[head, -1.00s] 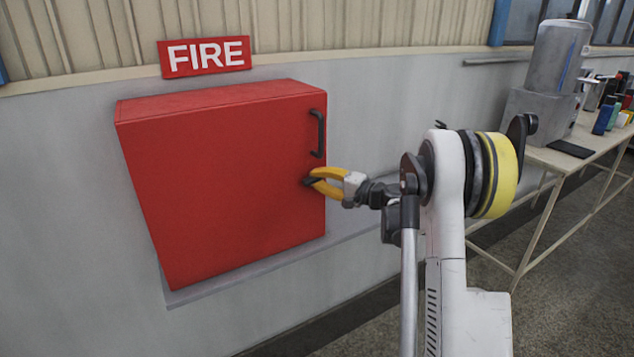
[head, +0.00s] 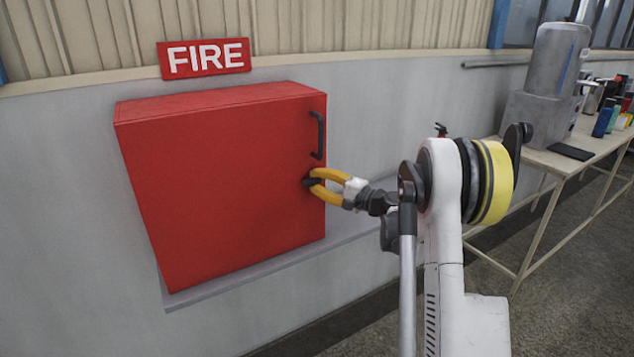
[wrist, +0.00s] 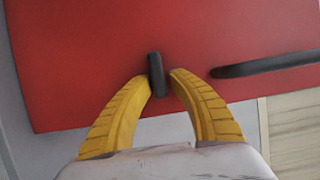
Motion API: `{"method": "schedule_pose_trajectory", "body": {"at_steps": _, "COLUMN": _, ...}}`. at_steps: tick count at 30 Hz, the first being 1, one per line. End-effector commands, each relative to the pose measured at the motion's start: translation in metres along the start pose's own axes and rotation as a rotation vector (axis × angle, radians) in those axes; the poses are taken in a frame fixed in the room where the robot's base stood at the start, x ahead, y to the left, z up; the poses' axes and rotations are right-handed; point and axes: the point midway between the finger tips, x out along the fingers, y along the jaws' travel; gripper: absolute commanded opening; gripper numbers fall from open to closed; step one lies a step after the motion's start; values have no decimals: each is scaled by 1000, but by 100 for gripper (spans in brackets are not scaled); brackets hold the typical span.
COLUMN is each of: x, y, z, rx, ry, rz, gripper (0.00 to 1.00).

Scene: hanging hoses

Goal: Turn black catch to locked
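The black catch (wrist: 156,74) is a small dark bar on the front of the red cabinet (head: 225,190), low on its right side below the black handle (head: 318,135). In the wrist view the catch stands between the yellow fingertips of my gripper (wrist: 161,80). The fingers are bowed apart, with the tips close on either side of the catch; firm contact on both sides is hard to tell. In the head view my gripper (head: 309,180) reaches the cabinet front from the right, and its tips partly hide the catch.
The black handle also shows in the wrist view (wrist: 265,64), right of the fingers. A red FIRE sign (head: 204,58) is above the cabinet. A table (head: 545,160) with bottles and a grey machine stands at the right. Open floor lies below.

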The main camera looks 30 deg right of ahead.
Motion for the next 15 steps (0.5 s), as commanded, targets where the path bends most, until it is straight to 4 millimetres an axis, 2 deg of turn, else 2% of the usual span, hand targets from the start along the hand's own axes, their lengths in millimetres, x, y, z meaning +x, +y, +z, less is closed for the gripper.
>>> {"method": "schedule_pose_trajectory", "body": {"at_steps": 9, "x": -3, "y": 0, "z": -1, "rx": -1, "ry": 1, "rz": 0, "gripper": 23}}
{"method": "schedule_pose_trajectory", "body": {"at_steps": 11, "x": -8, "y": 0, "z": -1, "rx": -1, "ry": 3, "rz": 0, "gripper": 23}}
{"method": "schedule_pose_trajectory", "body": {"at_steps": 15, "x": -34, "y": 0, "z": -1, "rx": -1, "ry": 4, "rz": 0, "gripper": 23}}
